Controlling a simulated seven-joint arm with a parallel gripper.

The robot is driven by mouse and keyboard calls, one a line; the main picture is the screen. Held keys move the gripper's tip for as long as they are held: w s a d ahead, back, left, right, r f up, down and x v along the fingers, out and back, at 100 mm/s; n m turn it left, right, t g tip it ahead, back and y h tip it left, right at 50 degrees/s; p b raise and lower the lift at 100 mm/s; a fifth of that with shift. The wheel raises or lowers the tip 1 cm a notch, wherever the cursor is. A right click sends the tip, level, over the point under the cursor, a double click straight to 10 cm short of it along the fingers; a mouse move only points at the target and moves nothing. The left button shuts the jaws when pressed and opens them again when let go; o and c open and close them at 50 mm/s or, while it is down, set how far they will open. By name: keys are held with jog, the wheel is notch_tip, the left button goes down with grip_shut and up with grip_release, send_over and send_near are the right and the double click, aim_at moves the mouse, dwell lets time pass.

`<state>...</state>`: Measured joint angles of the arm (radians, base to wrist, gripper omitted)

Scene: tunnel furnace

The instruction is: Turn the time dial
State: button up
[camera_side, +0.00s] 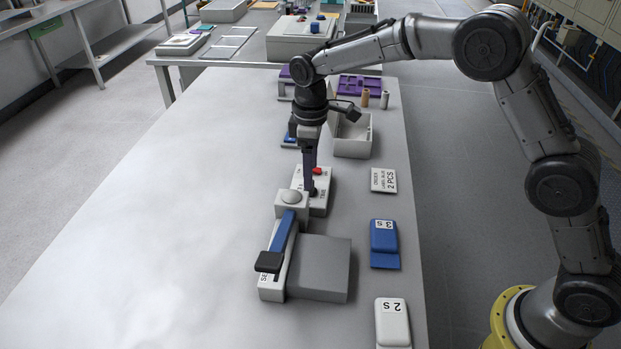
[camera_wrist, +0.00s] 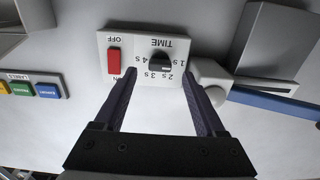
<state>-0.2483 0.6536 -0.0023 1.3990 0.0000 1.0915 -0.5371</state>
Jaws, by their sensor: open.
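The time dial (camera_wrist: 160,62) is a small black knob on a white control panel (camera_wrist: 138,78), upside down in the wrist view, with marks from 1 s to 4 s around it. A red on/off switch (camera_wrist: 114,60) sits beside it on the same panel. My gripper (camera_wrist: 160,80) is open, its two dark fingers pointing at the panel with the knob between their lines. In the side view my gripper (camera_side: 309,190) hangs pointing down at the panel (camera_side: 318,204) and partly hides the dial. I cannot tell whether the fingers touch the knob.
A sealer with a blue arm (camera_side: 283,235) and grey block (camera_side: 319,268) stands close in front of the panel. A white open box (camera_side: 352,152), order card (camera_side: 384,180), blue 3 s block (camera_side: 384,236) and white 2 s block (camera_side: 392,322) lie right. The table's left is clear.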

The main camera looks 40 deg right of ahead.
jog(key=shift+f, duration=1.8)
grip_shut()
